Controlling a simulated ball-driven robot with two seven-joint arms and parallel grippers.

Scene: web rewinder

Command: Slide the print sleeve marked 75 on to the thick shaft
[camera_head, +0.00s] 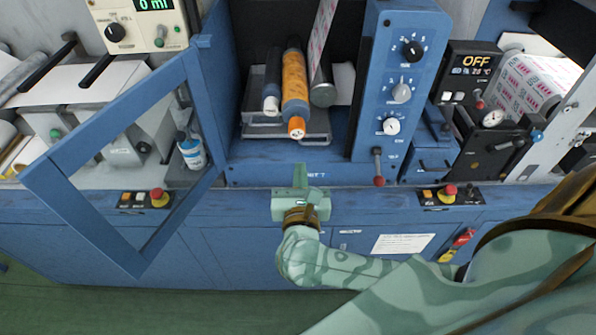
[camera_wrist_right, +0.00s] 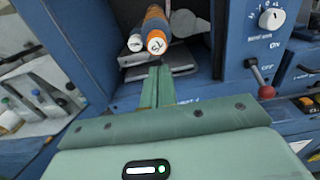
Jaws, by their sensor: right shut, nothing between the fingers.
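An orange sleeve (camera_head: 295,80) with a bright orange rim at its near end lies lengthwise in the open blue bay. In the right wrist view its pale end face (camera_wrist_right: 156,42) carries a dark mark that I cannot read surely as 75. Just left of it is a slimmer dark shaft (camera_head: 271,88) with a pale end. I cannot tell which shaft is the thick one, or whether the sleeve sits around one. My right gripper (camera_head: 300,170) is shut and empty, in front of the bay, below and apart from the sleeve's near end. Its fingers (camera_wrist_right: 158,84) point towards the bay. My left gripper is out of view.
A grey metal tray (camera_head: 312,139) lies beneath the rollers. A blue framed door (camera_head: 75,215) stands open at left. The blue control panel (camera_head: 400,60) with knobs and a red-tipped lever (camera_head: 378,180) bounds the bay at right. A printed web (camera_head: 321,40) hangs beside the sleeve.

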